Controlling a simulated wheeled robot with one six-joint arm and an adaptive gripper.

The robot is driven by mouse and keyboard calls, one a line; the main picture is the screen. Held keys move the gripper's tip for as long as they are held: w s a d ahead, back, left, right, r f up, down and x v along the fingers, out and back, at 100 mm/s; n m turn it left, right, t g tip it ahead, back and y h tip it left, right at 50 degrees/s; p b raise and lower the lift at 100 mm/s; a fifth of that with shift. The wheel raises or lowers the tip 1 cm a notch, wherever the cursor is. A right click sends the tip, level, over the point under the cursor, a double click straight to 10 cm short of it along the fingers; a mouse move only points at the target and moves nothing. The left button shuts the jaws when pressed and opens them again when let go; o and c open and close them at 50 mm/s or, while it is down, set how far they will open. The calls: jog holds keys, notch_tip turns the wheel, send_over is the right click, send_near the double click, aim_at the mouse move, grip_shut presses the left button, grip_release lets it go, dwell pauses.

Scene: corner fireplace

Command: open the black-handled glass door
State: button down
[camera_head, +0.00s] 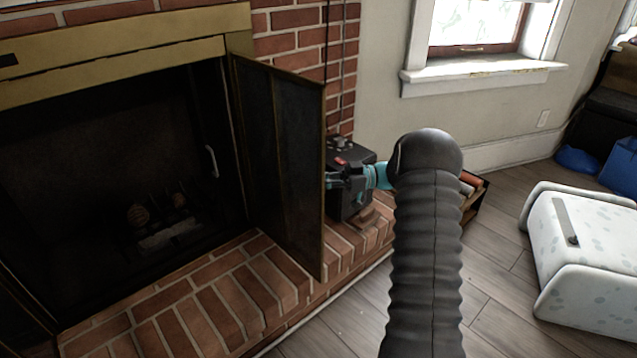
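A dark door panel with a brass-coloured frame (282,165) stands swung out from the right side of the fireplace opening, over the brick hearth. No black handle can be made out on its visible face. My black ribbed arm (425,255) rises at the centre right and bends left at its rounded top. Teal arm parts lead left toward the door's outer edge and disappear behind it. My gripper is not visible; the door appears to hide it, so contact with the door cannot be seen.
The dark firebox (90,170) holds logs on a grate (165,230). A small pale curved bar (211,161) shows near its right side. A black box (352,198) stands on the brick hearth (215,305) behind the door. A white spotted seat (585,265) stands right, with bare floor between.

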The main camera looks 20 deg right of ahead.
jog(key=shift+w+d, duration=0.15)
jog(key=c, duration=1.2)
grip_release()
jog(key=s+d, duration=0.1)
jog(key=d, duration=1.1)
jog(key=shift+s, duration=0.35)
